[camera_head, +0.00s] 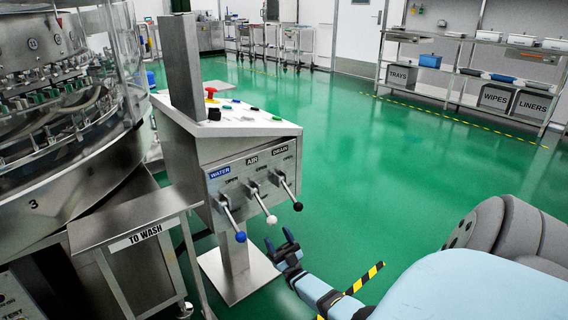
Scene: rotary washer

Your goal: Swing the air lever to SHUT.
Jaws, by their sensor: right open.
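The air lever (262,204) is the middle one of three on the front of the steel control console. It has a white ball knob (271,219) and sits under the AIR label (251,161). It points down and toward me, slightly right. The water lever (231,219) with a blue knob is on its left. The drain lever (288,190) with a black knob is on its right. The label text near the lever pivots is partly too small to read. My right gripper (281,249) is open and empty, below the white knob and apart from it. My left gripper is out of view.
The console (180,118) has a red stop button (211,92) on top and stands on a pedestal plate (238,273). A TO WASH table (135,219) and the rotary washer (60,120) are at left. Green floor (350,180) to the right is clear.

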